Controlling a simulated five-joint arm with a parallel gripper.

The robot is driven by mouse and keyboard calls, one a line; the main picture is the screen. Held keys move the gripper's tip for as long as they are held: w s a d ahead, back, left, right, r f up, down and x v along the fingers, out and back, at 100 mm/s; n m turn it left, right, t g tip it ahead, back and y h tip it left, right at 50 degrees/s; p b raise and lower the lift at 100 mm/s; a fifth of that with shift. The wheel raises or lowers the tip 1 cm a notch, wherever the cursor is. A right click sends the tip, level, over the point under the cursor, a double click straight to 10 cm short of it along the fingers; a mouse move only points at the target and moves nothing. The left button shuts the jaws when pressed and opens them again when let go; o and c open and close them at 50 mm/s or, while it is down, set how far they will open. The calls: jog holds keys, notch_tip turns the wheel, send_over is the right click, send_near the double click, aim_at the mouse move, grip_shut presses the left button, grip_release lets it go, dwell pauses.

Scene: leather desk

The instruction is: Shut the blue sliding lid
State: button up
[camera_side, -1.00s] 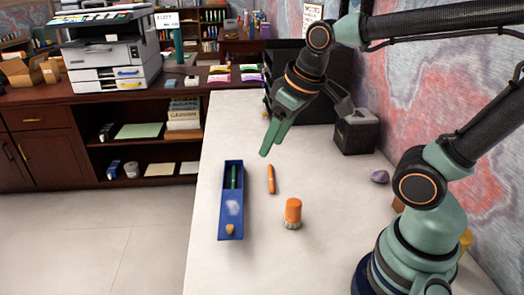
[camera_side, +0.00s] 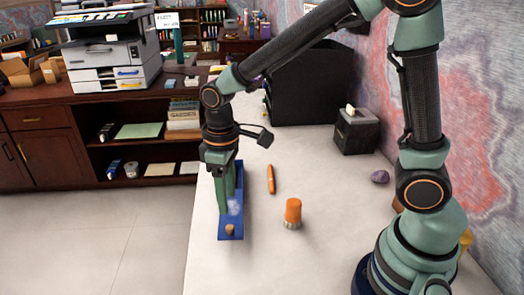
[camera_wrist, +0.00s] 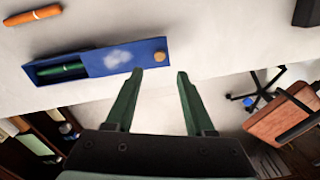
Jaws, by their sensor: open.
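The blue box (camera_side: 239,172) lies lengthwise near the desk's left edge. Its blue lid (camera_wrist: 112,59) is part open: it covers the near part, and has a pale smudge and a round tan knob (camera_wrist: 159,56) by its near end. A green pen (camera_wrist: 62,70) shows in the uncovered far part. My gripper (camera_side: 224,208) points down over the box in the side view and hides part of it. In the wrist view its two fingers (camera_wrist: 160,72) are apart and empty, with the knob just beyond the gap between their tips. I see no clear contact.
An orange pen (camera_side: 270,178) lies right of the box, and an orange-topped cylinder (camera_side: 293,211) stands nearer. A dark block (camera_side: 356,131) and a purple stone (camera_side: 380,177) are farther right. The desk's left edge runs close beside the box.

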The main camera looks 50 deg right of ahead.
aim_at(230, 226)
notch_tip(230, 226, down, 9)
jog(key=shift+r, duration=0.1)
jog(key=shift+c, duration=0.3)
grip_shut()
dwell(1.4)
